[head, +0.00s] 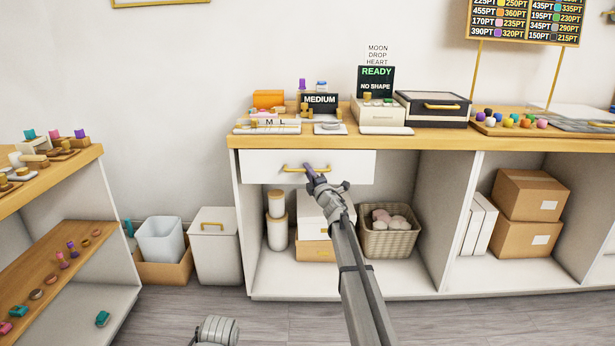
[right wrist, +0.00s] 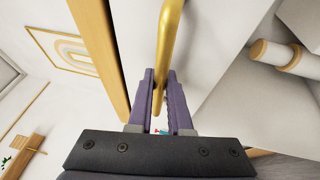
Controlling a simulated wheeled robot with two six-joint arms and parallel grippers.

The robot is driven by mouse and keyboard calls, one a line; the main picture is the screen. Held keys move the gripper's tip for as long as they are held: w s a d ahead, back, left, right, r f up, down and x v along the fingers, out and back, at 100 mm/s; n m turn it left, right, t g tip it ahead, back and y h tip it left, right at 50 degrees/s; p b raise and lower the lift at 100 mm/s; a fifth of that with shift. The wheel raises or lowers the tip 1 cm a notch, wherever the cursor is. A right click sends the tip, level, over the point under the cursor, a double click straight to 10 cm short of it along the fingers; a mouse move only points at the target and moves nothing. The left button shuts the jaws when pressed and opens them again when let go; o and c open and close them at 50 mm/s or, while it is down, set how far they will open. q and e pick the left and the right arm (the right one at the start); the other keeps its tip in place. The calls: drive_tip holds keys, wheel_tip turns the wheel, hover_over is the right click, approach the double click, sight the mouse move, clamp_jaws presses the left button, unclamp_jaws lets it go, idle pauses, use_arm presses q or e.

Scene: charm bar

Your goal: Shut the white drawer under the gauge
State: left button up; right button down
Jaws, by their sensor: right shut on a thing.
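The white drawer (head: 265,163) sits just below the wooden counter edge, at the left of the counter unit. Its front looks close to flush with the unit; I cannot tell whether a small gap is left. My right gripper (head: 308,169) is shut on the drawer's gold handle (head: 291,168). In the right wrist view the handle (right wrist: 168,40) runs between the purple fingers of the gripper (right wrist: 160,78). A white piece marked M and L (head: 268,124) and a black MEDIUM display (head: 319,102) stand on the counter above the drawer.
Below the drawer are white jars (head: 277,234), boxes (head: 314,249) and a wicker basket (head: 389,241). A white bin (head: 215,250) stands left of the unit. A side shelf (head: 60,265) with small charms is at the far left. The floor in front is clear.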

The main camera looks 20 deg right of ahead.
drive_tip(key=c, duration=1.1)
unclamp_jaws()
drive_tip(key=shift+w+f, duration=0.25)
drive_tip(key=shift+f, duration=0.2)
drive_tip(key=shift+o, duration=1.3)
drive_tip(key=shift+r, duration=0.1)
drive_tip(key=shift+s, duration=0.15)
drive_tip(key=a+b+v, duration=0.1)
drive_tip(key=v, duration=0.6)
drive_tip(key=shift+s+d+f+b, duration=0.3)
drive_tip(key=shift+d+b, duration=0.1)
drive_tip(key=shift+d, duration=0.15)
